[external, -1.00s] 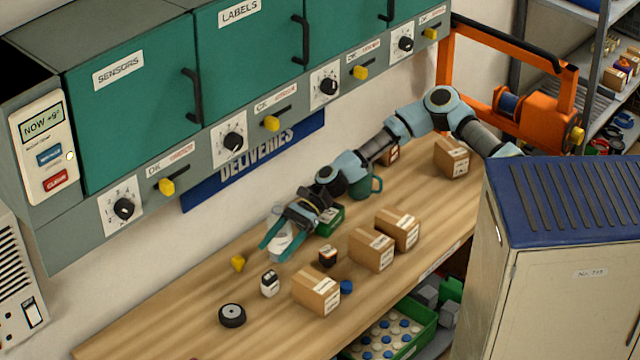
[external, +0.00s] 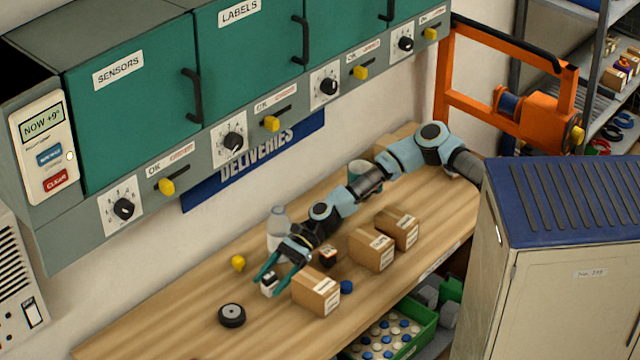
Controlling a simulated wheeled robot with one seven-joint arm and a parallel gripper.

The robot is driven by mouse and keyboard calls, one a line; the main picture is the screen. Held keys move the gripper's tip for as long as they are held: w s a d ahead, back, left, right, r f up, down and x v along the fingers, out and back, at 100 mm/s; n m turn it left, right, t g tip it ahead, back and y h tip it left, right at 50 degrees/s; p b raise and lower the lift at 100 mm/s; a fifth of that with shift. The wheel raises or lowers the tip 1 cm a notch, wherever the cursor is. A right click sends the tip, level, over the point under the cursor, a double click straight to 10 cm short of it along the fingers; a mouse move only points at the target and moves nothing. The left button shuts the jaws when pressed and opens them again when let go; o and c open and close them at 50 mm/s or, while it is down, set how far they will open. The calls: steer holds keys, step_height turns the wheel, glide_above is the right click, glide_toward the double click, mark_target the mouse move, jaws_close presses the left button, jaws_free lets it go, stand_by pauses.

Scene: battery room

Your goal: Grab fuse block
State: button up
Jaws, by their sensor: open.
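A small white block with a dark top (external: 268,287), possibly the fuse block, stands on the wooden bench. My gripper (external: 267,281) is open, its teal fingers pointing down-left over this block, one to each side in the picture. The fingers partly hide the block, and I cannot tell whether they touch it. A second small block, black with an orange and white label (external: 328,256), stands to the right behind the gripper. The labels are too small to read, so I cannot tell for certain which is the fuse block.
A cardboard box (external: 316,291) stands close right of my gripper, with a blue cap (external: 346,287) beside it. More boxes (external: 371,250) stand further right. A clear bottle (external: 278,228) is behind the gripper. A yellow piece (external: 238,263) and black wheel (external: 232,315) lie left.

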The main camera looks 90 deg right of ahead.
steer(key=shift+c, duration=0.3)
jaws_close()
stand_by(0.3)
